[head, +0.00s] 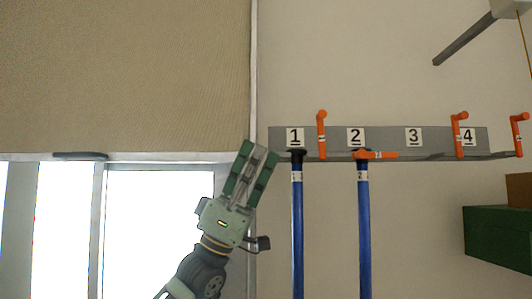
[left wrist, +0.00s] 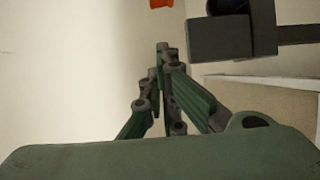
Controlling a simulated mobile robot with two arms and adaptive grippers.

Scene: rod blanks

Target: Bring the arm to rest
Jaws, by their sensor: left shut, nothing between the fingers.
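My left gripper (head: 258,152) is in the head view, pointing up, just left of the rack's left end. Its fingers are shut with nothing between them. In the left wrist view the fingertips (left wrist: 163,47) come together in front of a pale wall, empty. My right gripper is not in view. A blue rod (head: 297,235) hangs upright under label 1, to the right of my left gripper. A second blue rod (head: 364,235) hangs under label 2.
The grey rack (head: 385,138) carries labels 1 to 4. An orange lever (head: 321,135) by label 1 stands upright; another (head: 378,155) by label 2 lies level. Two more stand upright farther right. A green box (head: 497,235) is at the right edge.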

